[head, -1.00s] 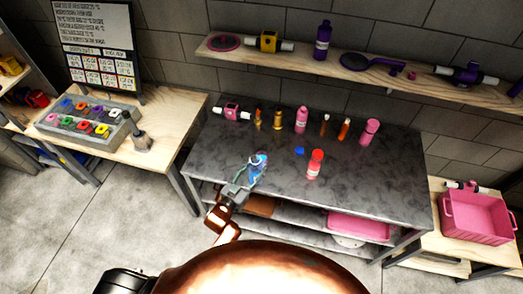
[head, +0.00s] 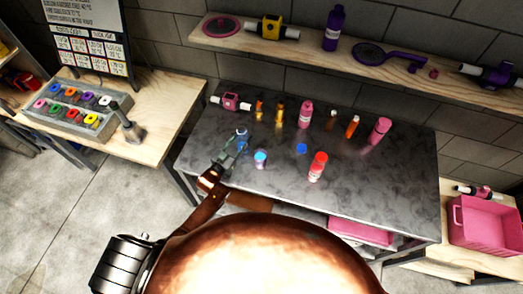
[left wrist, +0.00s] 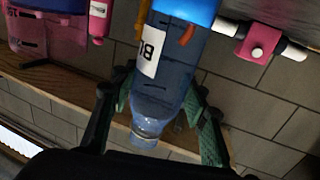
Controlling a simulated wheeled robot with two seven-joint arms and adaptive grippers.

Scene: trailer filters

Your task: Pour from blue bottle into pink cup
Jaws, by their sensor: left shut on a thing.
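My left gripper (head: 231,152) is shut on the translucent blue bottle (head: 242,134), left of the middle of the dark table. In the left wrist view the bottle (left wrist: 165,85) sits between the two green fingers. Its white label reads upside down there, bright blue fills the end away from the neck, and the neck is uncapped as far as I can see. A small cup (head: 260,162) with blue inside its top stands on the table to the right of the bottle. Its side colour is hard to tell. My right gripper is not in view.
On the dark table (head: 225,105) stand a red-and-white bottle (head: 317,167), a pink bottle (head: 305,114), a pink cylinder (head: 379,131) and several small vials. A blue cap (head: 301,148) lies near the middle. A pink valve (head: 231,102) is behind the blue bottle.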

